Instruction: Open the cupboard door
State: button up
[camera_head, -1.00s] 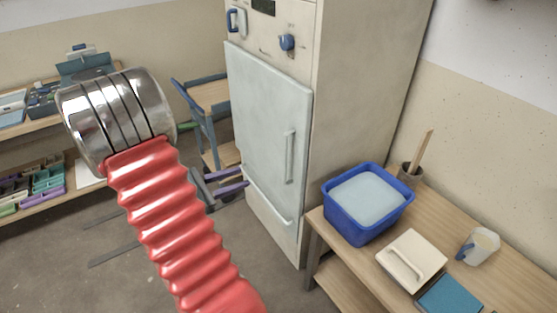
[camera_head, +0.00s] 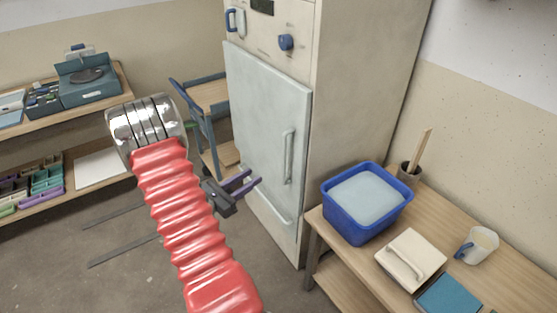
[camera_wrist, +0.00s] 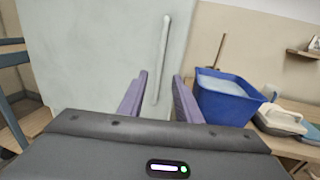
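The cupboard is a tall cream cabinet with a pale blue-grey door (camera_head: 262,120), which looks shut. A long vertical handle (camera_head: 289,157) runs along the door's right side. In the wrist view the handle (camera_wrist: 162,58) rises upright ahead, its lower end showing between the fingers. My gripper (camera_head: 251,181) is in front of the door, to the left of the handle and a little below it in the head view. Its two purple fingers are apart with nothing between them; it also shows in the wrist view (camera_wrist: 156,97).
A wooden table (camera_head: 325,228) at right holds a blue tub (camera_head: 352,224), a lidded box (camera_head: 411,258) and a jug (camera_head: 478,245). A blue-framed trolley (camera_head: 207,130) stands left of the cabinet.

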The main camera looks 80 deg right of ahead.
jog(key=x, duration=1.3)
jog(key=shift+s+d, duration=0.15)
jog(key=shift+d, duration=0.1)
grip_shut()
dwell(0.4)
